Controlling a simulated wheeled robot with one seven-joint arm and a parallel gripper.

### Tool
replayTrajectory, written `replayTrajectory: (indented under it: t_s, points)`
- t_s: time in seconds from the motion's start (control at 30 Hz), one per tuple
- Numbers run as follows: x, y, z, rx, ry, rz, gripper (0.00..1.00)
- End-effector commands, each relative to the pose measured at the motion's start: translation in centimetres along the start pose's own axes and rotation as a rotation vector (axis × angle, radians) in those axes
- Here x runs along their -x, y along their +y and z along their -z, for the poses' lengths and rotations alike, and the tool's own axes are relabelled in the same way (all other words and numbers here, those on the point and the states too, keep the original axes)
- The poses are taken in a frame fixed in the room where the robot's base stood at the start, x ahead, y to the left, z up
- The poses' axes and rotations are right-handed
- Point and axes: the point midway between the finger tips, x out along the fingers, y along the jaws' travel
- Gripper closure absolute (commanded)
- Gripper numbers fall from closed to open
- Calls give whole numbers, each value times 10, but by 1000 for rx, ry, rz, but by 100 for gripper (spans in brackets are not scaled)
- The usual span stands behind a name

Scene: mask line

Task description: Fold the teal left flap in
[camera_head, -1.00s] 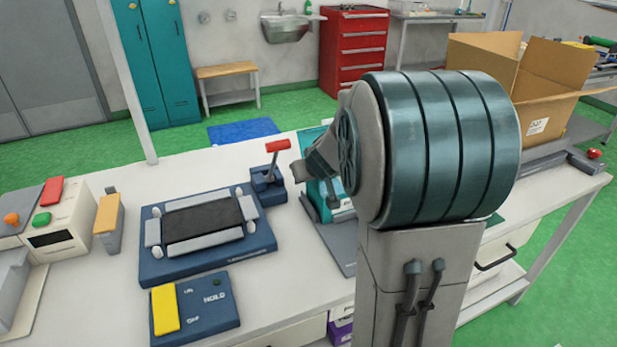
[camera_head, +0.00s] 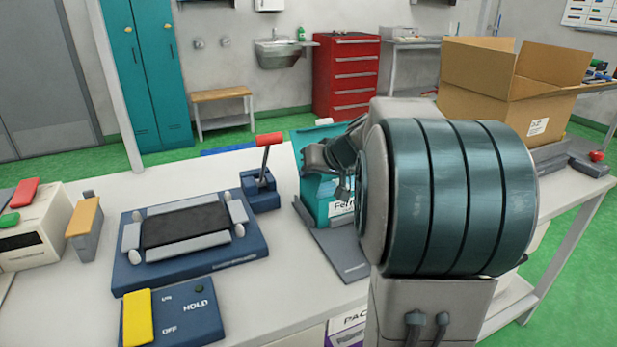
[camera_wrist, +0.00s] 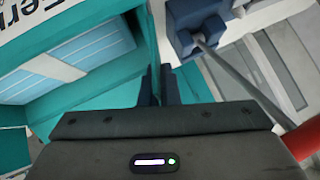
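The teal carton (camera_head: 318,205) with a white "Fer..." label stands on the bench behind my arm in the head view. A teal flap (camera_head: 312,136) sticks up at its top. In the wrist view the teal carton (camera_wrist: 100,88) fills the left side, with a pale blue window panel. My gripper (camera_wrist: 158,72) has two dark fingers a narrow gap apart, beside the carton's right edge. A thin teal edge runs toward that gap; whether it is between the fingers I cannot tell. In the head view my arm hides part of the carton, and my gripper (camera_head: 342,172) is over its front.
A red-handled lever (camera_head: 268,139) stands close left of the carton; its rod also shows in the wrist view (camera_wrist: 238,80). A blue fixture (camera_head: 190,262) and a HOLD switch box (camera_head: 195,312) lie left. An open cardboard box (camera_head: 500,88) stands behind right.

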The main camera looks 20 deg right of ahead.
Motion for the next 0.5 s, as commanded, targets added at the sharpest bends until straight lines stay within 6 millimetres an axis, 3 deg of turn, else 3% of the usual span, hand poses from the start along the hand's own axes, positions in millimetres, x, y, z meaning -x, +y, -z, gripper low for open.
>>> replayTrajectory:
  t_s: [0.3,0.33,0.4,0.5]
  points:
    - [0,0,0,-1,-1,1,100]
    - [0,0,0,-1,-1,1,95]
    - [0,0,0,-1,-1,1,76]
    - [0,0,0,0,-1,1,75]
